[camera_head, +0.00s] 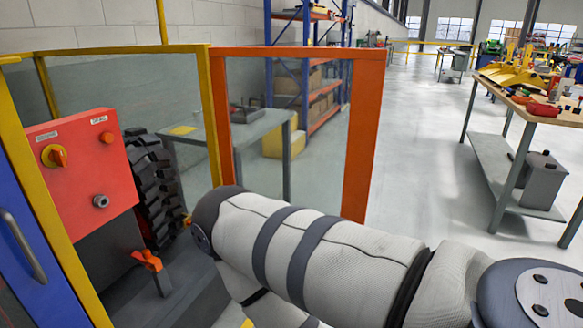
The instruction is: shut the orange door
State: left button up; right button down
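The orange door (365,130) is an orange frame around a clear panel, in the middle of the head view. Its left upright stands beside a yellow post (213,110) of the enclosure. Its right upright stands free over the floor, with no post touching it, so the door looks swung open. My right arm comes in from the lower right and crosses in front of the door's lower part, hiding its bottom edge. The arm bends near the yellow post, and its gripper does not show. My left gripper is not in view either.
Inside the yellow-framed enclosure are a red control box (80,170) and a black toothed wheel (155,185). A blue panel with a handle (22,245) is at the far left. A workbench (525,105) stands at the right. Grey floor (425,150) is clear between door and workbench.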

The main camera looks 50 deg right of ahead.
aim_at(369, 73)
jog(key=l+u, duration=0.1)
jog(key=l, duration=0.45)
jog(key=k+l+u, duration=0.15)
jog(key=l, duration=0.4)
jog(key=l+u, duration=0.1)
jog(key=l, duration=0.4)
jog(key=k+l+u, duration=0.1)
jog(key=l, duration=0.3)
jog(key=k+l+u, duration=0.15)
jog(key=l, duration=0.25)
jog(key=k+l+u, duration=0.1)
jog(key=k+l, duration=0.15)
jog(key=k+l+u, duration=0.15)
jog(key=l, duration=0.3)
jog(key=l+u, duration=0.15)
jog(key=l, duration=0.35)
jog(key=k+l+u, duration=0.15)
jog(key=l, duration=0.35)
jog(key=k+l+u, duration=0.15)
jog(key=l, duration=0.35)
jog(key=i+l, duration=0.1)
jog(key=l, duration=0.25)
jog(key=i+l+u, duration=0.1)
jog(key=l, duration=0.25)
jog(key=i+l, duration=0.15)
jog(key=l, duration=0.25)
jog(key=i+l+u, duration=0.1)
jog(key=l, duration=0.25)
